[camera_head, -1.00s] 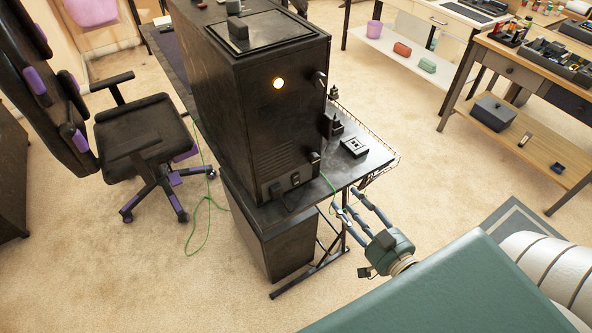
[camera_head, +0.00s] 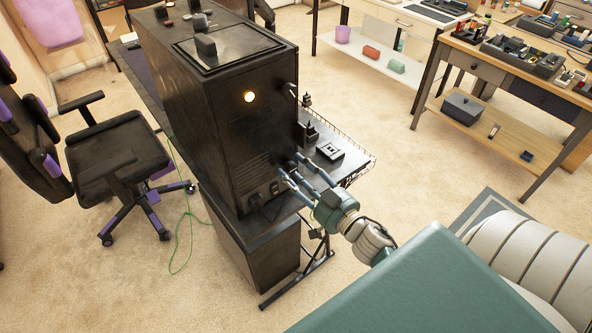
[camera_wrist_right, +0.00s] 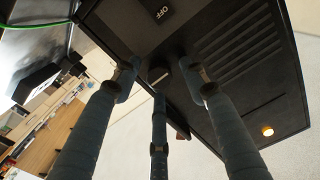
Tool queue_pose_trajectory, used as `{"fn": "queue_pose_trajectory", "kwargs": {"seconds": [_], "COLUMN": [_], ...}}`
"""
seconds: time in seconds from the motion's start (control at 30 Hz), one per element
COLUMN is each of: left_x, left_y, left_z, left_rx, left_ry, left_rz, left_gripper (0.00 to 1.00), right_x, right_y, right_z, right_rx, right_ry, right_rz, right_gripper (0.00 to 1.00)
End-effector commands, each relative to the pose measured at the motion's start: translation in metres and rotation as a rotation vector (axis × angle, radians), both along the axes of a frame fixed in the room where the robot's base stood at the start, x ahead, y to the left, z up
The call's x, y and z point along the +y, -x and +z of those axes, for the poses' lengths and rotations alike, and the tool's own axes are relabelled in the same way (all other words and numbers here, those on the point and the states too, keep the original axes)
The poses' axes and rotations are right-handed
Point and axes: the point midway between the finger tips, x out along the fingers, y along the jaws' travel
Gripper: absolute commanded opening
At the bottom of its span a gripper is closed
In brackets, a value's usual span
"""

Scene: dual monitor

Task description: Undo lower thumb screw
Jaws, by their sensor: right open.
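The black computer tower (camera_head: 228,120) stands on a dark table, its panel with a lit round button facing me. The upper thumb screw (camera_head: 292,90) sticks out near the panel's right edge. My right gripper (camera_head: 293,169) has three blue-grey fingers, open and pointing at the panel's lower right part. In the head view the fingers hide the lower thumb screw. In the right wrist view, a dark round knob that looks like the lower thumb screw (camera_wrist_right: 159,76) sits between the spread fingertips (camera_wrist_right: 160,82). I cannot tell whether any finger touches it. My left gripper is not in view.
Small black items and a box with light sockets (camera_head: 330,151) lie on the table right of the tower. A power switch marked OFF (camera_wrist_right: 165,12) is near the fingers. A green cable (camera_head: 178,235) hangs at the left by an office chair (camera_head: 115,160).

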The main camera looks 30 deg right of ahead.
Motion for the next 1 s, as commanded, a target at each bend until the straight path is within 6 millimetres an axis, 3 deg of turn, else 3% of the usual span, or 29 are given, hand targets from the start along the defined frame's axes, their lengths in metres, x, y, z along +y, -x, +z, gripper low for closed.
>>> {"fn": "queue_pose_trajectory", "kwargs": {"seconds": [0.27, 0.4, 0.5, 1.0], "left_x": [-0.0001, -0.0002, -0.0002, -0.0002], "left_y": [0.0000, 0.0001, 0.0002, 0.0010], "left_z": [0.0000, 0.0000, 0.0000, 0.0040], "left_rx": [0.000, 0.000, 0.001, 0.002], "left_ry": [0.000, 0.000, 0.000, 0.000], "left_rz": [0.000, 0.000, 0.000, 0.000], "left_gripper": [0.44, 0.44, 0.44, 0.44], "right_x": [-0.0001, -0.0001, 0.0000, 0.0000], "right_y": [-0.0014, -0.0012, -0.0012, -0.0013], "right_z": [-0.0005, -0.0005, -0.0003, 0.0012], "right_rx": [0.001, 0.001, 0.001, -0.011], "right_ry": [0.000, 0.000, 0.000, 0.125], "right_rz": [-0.001, -0.001, 0.000, -0.001], "right_gripper": [0.43, 0.15, 0.00, 0.00]}}
